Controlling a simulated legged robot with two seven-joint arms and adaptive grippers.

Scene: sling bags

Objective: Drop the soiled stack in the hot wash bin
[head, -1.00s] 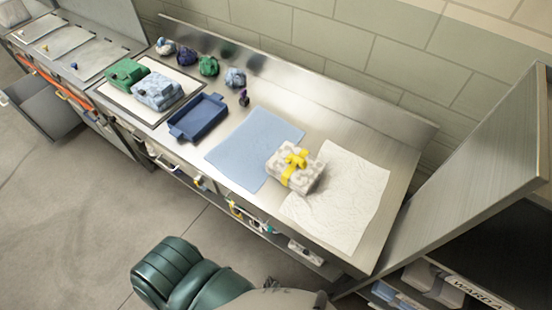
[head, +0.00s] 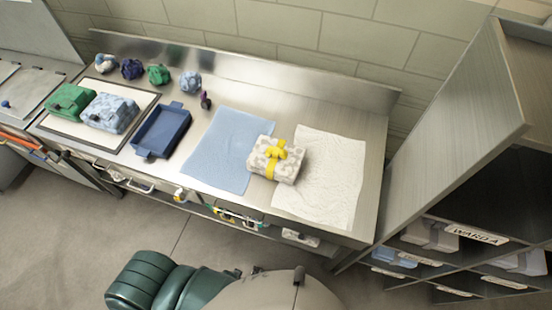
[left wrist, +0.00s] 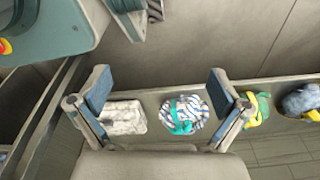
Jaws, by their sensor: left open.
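A grey-and-white spotted folded stack tied with a yellow band (head: 275,160) lies on the steel counter, across the edges of a light blue mat (head: 222,150) and a white crinkled sheet (head: 322,180). I cannot tell which stack is soiled, and no bin marked hot wash can be made out. My left gripper (left wrist: 158,92) is open and empty in the left wrist view. Beyond its fingers are a white marbled folded piece (left wrist: 125,117) and a blue-and-white striped bundle with a teal band (left wrist: 183,115). My right gripper is out of view.
A dark blue tray (head: 161,130), a green stack (head: 71,101), a pale blue stack (head: 108,113) and several small bundles stand at the counter's left. A shelf unit labelled WARD A (head: 476,234) stands at the right. Open drawers and handles line the counter front.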

